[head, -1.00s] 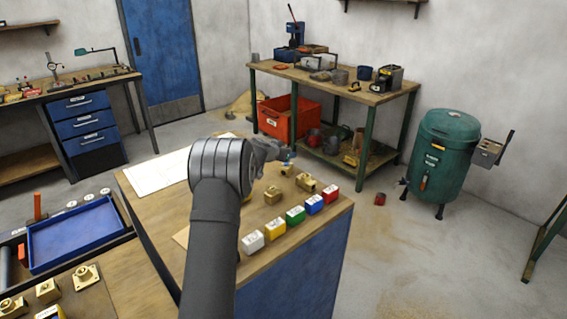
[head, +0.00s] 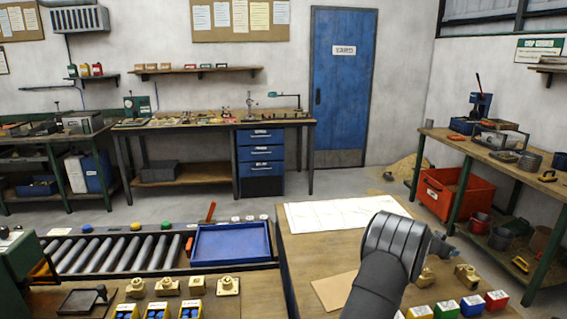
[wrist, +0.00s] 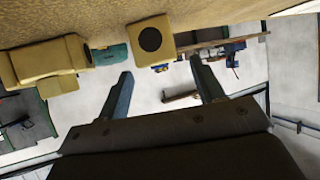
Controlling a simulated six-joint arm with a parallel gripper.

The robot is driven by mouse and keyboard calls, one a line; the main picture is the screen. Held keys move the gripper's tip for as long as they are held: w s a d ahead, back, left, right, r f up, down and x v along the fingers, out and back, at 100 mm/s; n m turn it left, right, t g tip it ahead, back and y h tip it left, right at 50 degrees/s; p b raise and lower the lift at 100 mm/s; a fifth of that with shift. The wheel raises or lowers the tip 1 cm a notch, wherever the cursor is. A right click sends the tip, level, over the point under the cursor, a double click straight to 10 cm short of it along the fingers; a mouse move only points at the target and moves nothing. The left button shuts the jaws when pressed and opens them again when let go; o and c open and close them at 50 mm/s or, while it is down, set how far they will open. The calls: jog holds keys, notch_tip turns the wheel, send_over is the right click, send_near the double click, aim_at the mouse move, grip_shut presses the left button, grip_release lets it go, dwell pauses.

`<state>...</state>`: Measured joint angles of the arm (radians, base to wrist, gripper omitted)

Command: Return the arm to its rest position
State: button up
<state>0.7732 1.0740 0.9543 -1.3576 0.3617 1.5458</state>
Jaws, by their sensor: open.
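My arm (head: 385,265) reaches up over the right-hand wooden bench in the head view, its dark rounded joint above the bench top. My gripper (wrist: 158,72) shows in the wrist view with its two fingers apart and only the distant room visible between them. In the head view the gripper is mostly hidden behind my arm's joint. A brass block with a dark round hole (wrist: 151,40) appears just past the fingertips, apart from them. A stepped brass piece (wrist: 45,62) appears to their left. I cannot tell the exact distance to either.
The bench top (head: 335,235) bears a white sheet (head: 335,217), brass parts (head: 466,274) and several coloured blocks (head: 471,305) close to my arm. A blue tray (head: 232,243) and a roller conveyor (head: 115,254) lie left. An orange crate (head: 452,192) stands back right.

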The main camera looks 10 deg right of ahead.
jog(key=x, duration=0.3)
jog(key=shift+d+f, duration=0.1)
jog(key=shift+f, duration=0.45)
notch_tip(320, 180, up, 2)
jog(key=shift+r, duration=0.7)
jog(key=shift+f, duration=0.1)
